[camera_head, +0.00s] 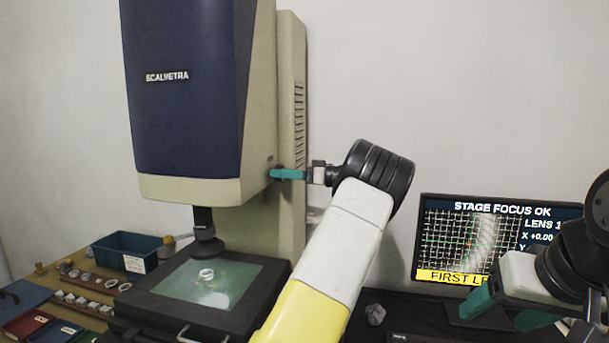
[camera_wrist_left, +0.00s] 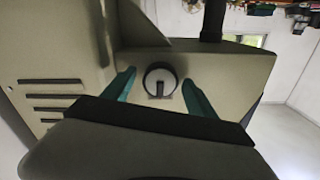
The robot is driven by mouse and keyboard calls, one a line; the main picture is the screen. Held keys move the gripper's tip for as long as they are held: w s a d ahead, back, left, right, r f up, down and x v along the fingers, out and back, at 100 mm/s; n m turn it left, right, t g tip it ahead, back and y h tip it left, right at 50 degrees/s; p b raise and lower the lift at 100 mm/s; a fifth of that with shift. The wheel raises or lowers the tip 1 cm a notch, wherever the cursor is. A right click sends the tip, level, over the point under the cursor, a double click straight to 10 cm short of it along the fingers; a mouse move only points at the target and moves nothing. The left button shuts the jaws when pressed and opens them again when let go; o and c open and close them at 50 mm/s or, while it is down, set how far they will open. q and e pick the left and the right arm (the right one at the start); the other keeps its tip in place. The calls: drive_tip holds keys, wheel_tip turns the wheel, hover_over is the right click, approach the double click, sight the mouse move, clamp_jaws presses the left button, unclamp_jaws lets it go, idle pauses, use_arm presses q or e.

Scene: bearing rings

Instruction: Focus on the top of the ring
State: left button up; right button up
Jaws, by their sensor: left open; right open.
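A small pale ring (camera_head: 206,275) lies on the glass stage (camera_head: 180,290) under the lens of the blue and beige measuring machine (camera_head: 185,100). My left gripper (camera_head: 276,174) is at the right side of the machine's head. In the left wrist view its two teal fingers (camera_wrist_left: 158,88) stand apart on either side of a round focus knob (camera_wrist_left: 149,76) with a dark bar. I cannot tell whether they touch it. My right gripper (camera_head: 507,308) is open and empty at the lower right, in front of the monitor.
A teal bin (camera_head: 125,262) and a wooden board (camera_head: 60,285) with several rings stand left of the stage.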

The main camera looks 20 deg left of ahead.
use_arm(q)
drive_tip(key=c, duration=1.4)
drive_tip(key=shift+m, duration=0.3)
drive_tip(key=shift+w+f+m, duration=0.1)
drive_tip(key=shift+m, duration=4.6)
drive_tip(key=shift+w+f+m, duration=0.1)
drive_tip(key=shift+m, duration=4.6)
